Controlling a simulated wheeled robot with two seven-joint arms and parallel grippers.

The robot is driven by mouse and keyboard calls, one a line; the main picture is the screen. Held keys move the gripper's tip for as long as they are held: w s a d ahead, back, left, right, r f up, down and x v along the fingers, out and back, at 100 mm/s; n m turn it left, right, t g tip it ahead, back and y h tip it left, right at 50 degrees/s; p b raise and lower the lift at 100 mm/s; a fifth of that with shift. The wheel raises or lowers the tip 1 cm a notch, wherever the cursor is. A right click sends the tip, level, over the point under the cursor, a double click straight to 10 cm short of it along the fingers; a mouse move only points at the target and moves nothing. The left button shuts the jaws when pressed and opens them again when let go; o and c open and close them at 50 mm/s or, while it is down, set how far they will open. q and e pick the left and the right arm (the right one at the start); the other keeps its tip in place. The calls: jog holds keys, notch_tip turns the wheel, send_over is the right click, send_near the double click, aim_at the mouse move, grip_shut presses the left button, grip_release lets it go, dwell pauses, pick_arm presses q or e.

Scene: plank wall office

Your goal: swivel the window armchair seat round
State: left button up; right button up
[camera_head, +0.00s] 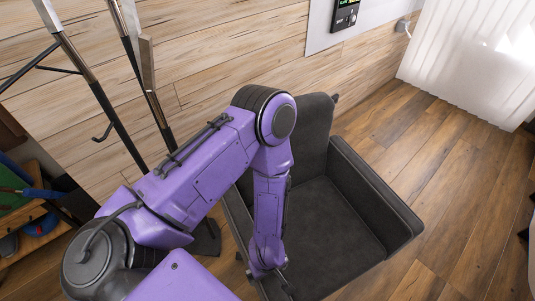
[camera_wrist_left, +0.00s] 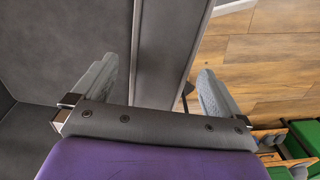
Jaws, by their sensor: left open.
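The dark grey armchair (camera_head: 335,225) stands near the plank wall, its backrest toward the wall and its right armrest (camera_head: 375,190) in plain view. My left arm reaches across it and covers part of the backrest and the left armrest. My left gripper (camera_head: 268,272) is at the left armrest, near its front end. In the left wrist view, my open left gripper (camera_wrist_left: 158,66) has one finger on each side of the grey armrest (camera_wrist_left: 170,45). I cannot tell whether the fingers touch it. The seat (camera_wrist_left: 60,40) lies to the left there. My right gripper is not in view.
A coat stand (camera_head: 128,50) with hooks stands left of the chair. A shelf unit (camera_head: 35,215) with green and blue items is at the far left. White curtain (camera_head: 470,55) hangs at the upper right. The wood floor (camera_head: 440,160) right of the chair is clear.

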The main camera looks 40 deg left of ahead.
pick_arm(q)
notch_tip(320, 180, up, 6)
dwell(0.6)
